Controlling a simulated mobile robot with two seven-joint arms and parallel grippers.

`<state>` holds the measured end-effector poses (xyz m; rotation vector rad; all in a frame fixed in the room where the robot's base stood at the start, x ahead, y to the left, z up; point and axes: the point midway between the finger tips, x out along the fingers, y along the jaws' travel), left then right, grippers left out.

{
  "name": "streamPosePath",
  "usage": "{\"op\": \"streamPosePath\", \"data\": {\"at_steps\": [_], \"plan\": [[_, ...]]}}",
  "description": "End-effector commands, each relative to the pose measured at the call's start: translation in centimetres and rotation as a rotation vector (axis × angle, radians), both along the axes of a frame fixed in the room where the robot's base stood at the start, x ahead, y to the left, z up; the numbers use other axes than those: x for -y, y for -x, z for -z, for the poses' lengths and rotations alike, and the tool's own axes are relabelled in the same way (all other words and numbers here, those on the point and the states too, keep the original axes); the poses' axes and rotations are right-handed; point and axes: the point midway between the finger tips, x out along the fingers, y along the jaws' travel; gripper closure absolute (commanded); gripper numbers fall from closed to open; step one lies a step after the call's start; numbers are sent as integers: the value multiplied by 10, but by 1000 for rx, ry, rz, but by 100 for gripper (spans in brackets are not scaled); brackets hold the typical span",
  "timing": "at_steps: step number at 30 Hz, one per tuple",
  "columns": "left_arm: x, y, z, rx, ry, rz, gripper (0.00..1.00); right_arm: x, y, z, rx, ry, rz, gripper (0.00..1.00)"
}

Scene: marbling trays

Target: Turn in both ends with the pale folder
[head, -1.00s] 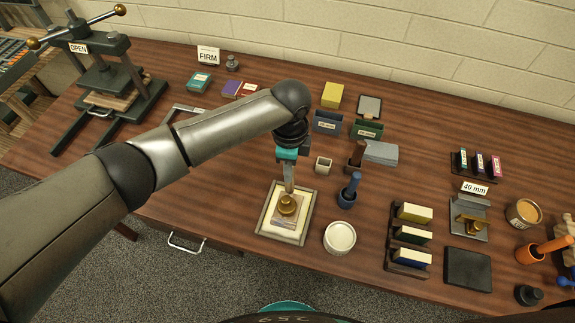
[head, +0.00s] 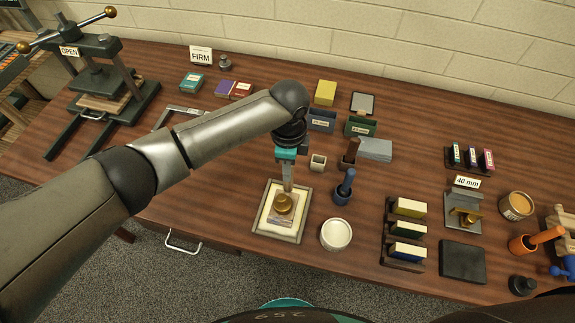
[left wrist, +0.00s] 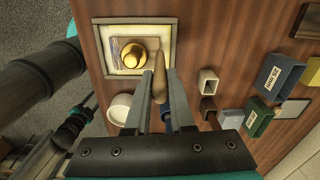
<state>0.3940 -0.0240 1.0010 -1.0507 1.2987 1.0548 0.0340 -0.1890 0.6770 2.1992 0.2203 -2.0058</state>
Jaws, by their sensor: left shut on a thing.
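My left gripper (head: 288,172) points down just behind the framed tray (head: 298,237). In the left wrist view, its two fingers (left wrist: 158,88) are shut on the pale folder (left wrist: 160,62), a slim tan tool. The folder's tip is close beside a brass weight (head: 284,202). The weight stands on a small flat piece (head: 281,219) lying on the cream sheet (head: 266,213) inside the tray. The wrist view also shows the weight (left wrist: 133,54). Whether the folder touches the piece I cannot tell. My right gripper is not in view.
A white round pot (head: 336,236) and a blue-handled tool in a holder (head: 344,188) stand right of the tray. A small cream cup (head: 318,162) is behind. A press (head: 100,80) stands far left. Bare table lies left of the tray.

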Motion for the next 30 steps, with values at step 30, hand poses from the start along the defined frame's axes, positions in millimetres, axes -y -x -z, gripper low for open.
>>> {"op": "streamPosePath", "data": {"at_steps": [30], "plan": [[16,6,0,-1,1,0,100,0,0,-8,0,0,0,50]]}}
